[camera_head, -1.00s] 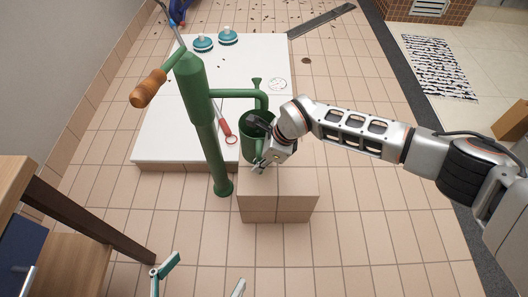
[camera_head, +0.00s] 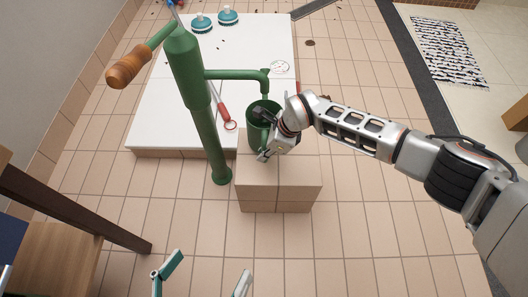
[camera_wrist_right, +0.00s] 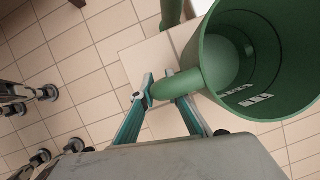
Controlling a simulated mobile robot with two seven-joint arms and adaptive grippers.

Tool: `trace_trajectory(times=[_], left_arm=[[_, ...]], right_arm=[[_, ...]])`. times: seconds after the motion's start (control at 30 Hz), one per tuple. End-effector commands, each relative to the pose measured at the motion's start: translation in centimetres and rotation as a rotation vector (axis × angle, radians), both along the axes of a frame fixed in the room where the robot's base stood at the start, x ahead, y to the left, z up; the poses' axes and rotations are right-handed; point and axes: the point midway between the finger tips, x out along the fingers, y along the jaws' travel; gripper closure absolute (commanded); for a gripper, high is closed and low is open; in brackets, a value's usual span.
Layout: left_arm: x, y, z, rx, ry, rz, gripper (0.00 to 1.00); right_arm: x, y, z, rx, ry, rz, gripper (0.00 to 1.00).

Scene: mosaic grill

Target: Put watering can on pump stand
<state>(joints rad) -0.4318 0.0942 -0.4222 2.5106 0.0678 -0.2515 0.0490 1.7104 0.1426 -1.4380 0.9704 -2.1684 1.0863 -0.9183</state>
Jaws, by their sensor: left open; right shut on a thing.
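The green watering can (camera_head: 258,134) is an open-topped cylinder. It is upright above the rear of the tan tiled pump stand (camera_head: 280,178), under the outlet of the green pump (camera_head: 207,140). I cannot tell whether its base touches the stand. My right gripper (camera_head: 264,155) is shut on the can's handle. In the right wrist view the fingers (camera_wrist_right: 163,92) close around the green handle, and the can's open mouth (camera_wrist_right: 265,50) faces the camera. My left gripper (camera_head: 206,277) is open and empty at the bottom edge, its fingers wide apart above the floor.
The pump's wooden handle (camera_head: 128,68) sticks out at upper left. A white platform (camera_head: 165,110) behind holds a red-handled tool (camera_head: 224,112) and two teal round items (camera_head: 215,18). A wooden table (camera_head: 60,205) stands at left. The tiled floor right of the stand is clear.

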Motion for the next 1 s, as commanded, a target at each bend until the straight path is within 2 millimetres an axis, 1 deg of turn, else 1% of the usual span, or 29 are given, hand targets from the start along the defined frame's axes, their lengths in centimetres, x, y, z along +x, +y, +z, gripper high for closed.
trace_trajectory(times=[0.03,0.17,0.3,0.5,0.53,0.57,0.6,0.87,1.0], left_arm=[[-0.3,-0.37,-0.46,-0.026,0.015,0.008,0.0],[-0.05,-0.61,0.07,-0.052,0.009,0.02,0.0],[0.02,-0.53,0.14,-0.049,0.007,0.02,0.0],[-0.11,-0.54,-0.14,-0.055,0.014,0.023,0.0],[-0.08,-0.56,-0.05,-0.056,0.012,0.023,0.0],[-0.07,-0.57,-0.03,-0.056,0.012,0.023,0.0],[-0.07,-0.58,-0.02,-0.056,0.012,0.023,0.0],[-0.1,-0.62,-0.01,-0.057,0.012,0.021,0.0],[0.04,-0.61,0.33,-0.05,0.003,0.018,0.0]], right_arm=[[-0.34,0.07,-1.25,0.002,0.008,0.0,1.0],[0.02,0.05,-0.89,0.001,-0.001,0.001,1.0],[0.1,0.04,-0.71,0.002,-0.003,0.0,1.0],[0.03,0.03,-1.35,0.001,0.0,0.0,1.0],[0.02,0.0,-1.3,0.0,0.0,0.0,0.78],[0.03,-0.01,-1.27,0.0,-0.001,0.0,0.71],[0.04,0.0,-1.25,0.0,-0.001,0.0,0.69],[0.03,-0.01,-1.25,0.001,0.0,-0.001,0.69],[0.13,0.0,-0.53,0.001,-0.003,0.0,0.69]])
